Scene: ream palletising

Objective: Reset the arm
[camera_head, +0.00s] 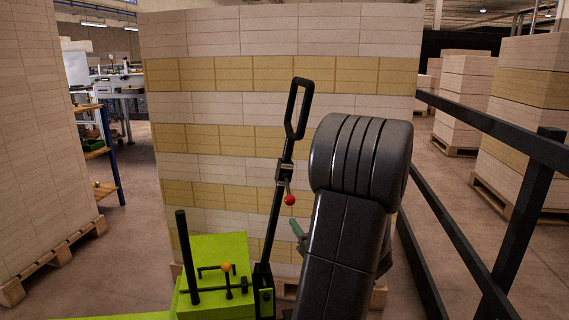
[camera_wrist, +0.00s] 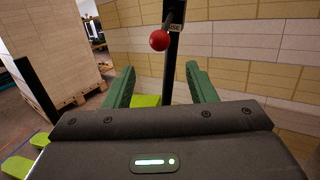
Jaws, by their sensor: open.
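My arm comes up from the bottom of the head view and hides most of my gripper (camera_head: 298,230). One green finger shows left of the arm, beside a black upright handle (camera_head: 299,110). In the wrist view both green fingers of my gripper (camera_wrist: 160,71) stand wide apart with nothing held between them. A red ball knob (camera_wrist: 159,40) on the handle's black bar shows beyond the gap; I cannot tell how far off it is.
A tall stack of white and tan reams (camera_head: 220,75) fills the middle behind the handle. Another stack (camera_head: 40,150) stands on a pallet at left. A black railing (camera_head: 480,117) runs along the right. Lime-green machinery (camera_head: 222,255) is low at left. Floor shows between the stacks.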

